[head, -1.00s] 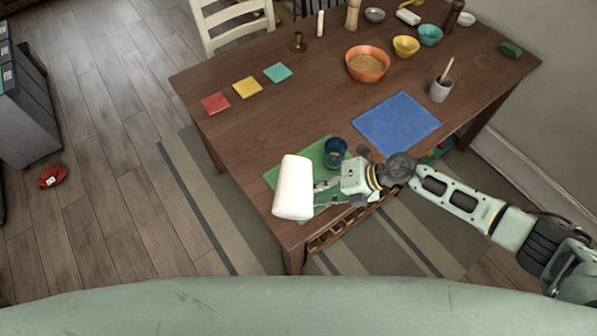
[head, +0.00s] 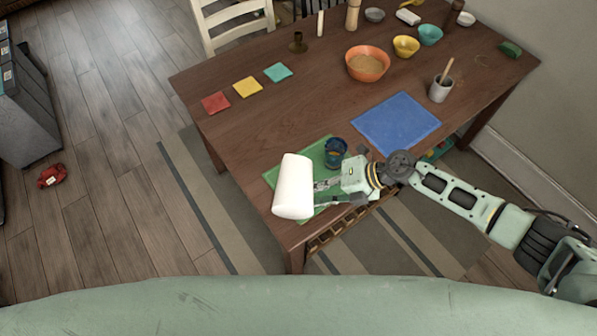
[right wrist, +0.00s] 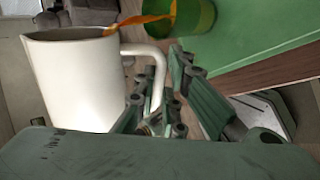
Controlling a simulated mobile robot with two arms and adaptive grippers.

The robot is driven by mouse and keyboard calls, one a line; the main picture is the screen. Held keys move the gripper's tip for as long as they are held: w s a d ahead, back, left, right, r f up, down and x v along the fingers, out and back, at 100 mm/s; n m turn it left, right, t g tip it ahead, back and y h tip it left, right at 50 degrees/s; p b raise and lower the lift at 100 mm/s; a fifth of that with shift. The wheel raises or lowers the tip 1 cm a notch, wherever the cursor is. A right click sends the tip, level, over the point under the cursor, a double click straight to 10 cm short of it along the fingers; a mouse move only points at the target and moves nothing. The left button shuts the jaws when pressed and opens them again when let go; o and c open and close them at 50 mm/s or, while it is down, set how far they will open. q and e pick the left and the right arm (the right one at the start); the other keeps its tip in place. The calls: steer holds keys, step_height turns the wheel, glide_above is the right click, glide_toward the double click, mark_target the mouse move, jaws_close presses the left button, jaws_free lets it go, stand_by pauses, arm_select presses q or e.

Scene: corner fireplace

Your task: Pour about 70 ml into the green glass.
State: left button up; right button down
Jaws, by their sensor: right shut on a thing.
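My right gripper (head: 325,192) is shut on the handle of a white jug (head: 293,187), which is tilted over the near left part of the table. In the right wrist view the jug (right wrist: 75,80) shows its open mouth, with the gripper's fingers (right wrist: 165,95) at its handle. An orange stream (right wrist: 140,20) runs between the jug's mouth and a green glass (right wrist: 193,16), with orange inside it. My left gripper is out of view.
A blue mat (head: 397,124) lies clear to the right of the glass. An orange bowl (head: 367,64), a grey cup with a stick (head: 440,90) and small bowls stand farther back. Three coloured squares (head: 247,87) lie at left. The table's near edge is below the jug.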

steer(key=n+t, duration=0.1)
steer(key=f+n+t+b, duration=0.1)
steer(key=t, duration=0.1)
steer(key=shift+w+d+f+t, duration=0.1)
steer(key=shift+w+f+t, duration=0.1)
steer(key=shift+w+t, duration=0.15)
stand_by(1.8)
